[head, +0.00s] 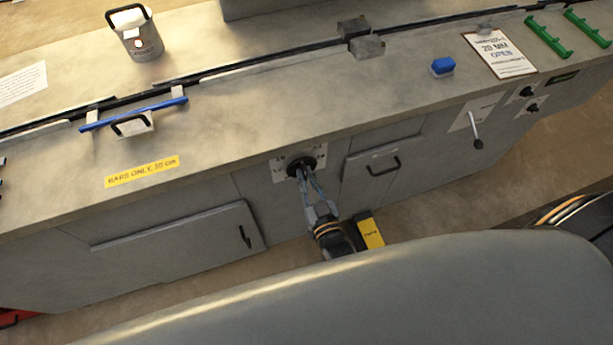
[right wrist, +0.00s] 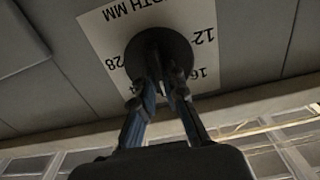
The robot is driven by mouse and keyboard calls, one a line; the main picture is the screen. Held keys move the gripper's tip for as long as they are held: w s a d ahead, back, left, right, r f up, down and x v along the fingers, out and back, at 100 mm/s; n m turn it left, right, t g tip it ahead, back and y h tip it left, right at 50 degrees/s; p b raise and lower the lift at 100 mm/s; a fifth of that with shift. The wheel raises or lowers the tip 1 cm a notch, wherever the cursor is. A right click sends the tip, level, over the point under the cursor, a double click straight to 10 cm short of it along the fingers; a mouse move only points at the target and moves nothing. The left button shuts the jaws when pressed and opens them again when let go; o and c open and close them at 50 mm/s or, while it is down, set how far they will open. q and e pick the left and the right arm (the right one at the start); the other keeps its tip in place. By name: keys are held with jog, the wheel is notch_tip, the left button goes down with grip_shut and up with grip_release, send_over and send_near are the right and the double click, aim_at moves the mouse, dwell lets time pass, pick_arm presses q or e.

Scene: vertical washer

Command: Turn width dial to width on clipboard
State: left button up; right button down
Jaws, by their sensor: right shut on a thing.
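The width dial (head: 302,163) is a dark round knob on a white plate on the front of the grey machine. In the right wrist view the dial (right wrist: 158,48) fills the plate's middle, and the plate (right wrist: 105,50) reads upside down "…DTH MM", with 12, 16 and 28 legible. My right gripper (head: 305,178) is shut on the dial; its fingers (right wrist: 163,85) reach the knob from below in the wrist view. The dial's pointer and some marks are hidden. The clipboard (head: 500,58) lies on the top at the right and reads "20 MM" and "OPEN". My left gripper is not in view.
A lever (head: 475,133) and small black knobs (head: 531,108) are on the front to the right. A handled panel (head: 370,178) is beside the dial. Blue block (head: 442,67), green racks (head: 547,38) and a grey handled container (head: 140,40) stand on top.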

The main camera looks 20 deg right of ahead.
jog(key=c, duration=1.4)
grip_release()
jog(key=shift+s, duration=0.1)
jog(key=s, duration=1.2)
jog(key=shift+d, duration=0.2)
jog(key=shift+w, duration=0.1)
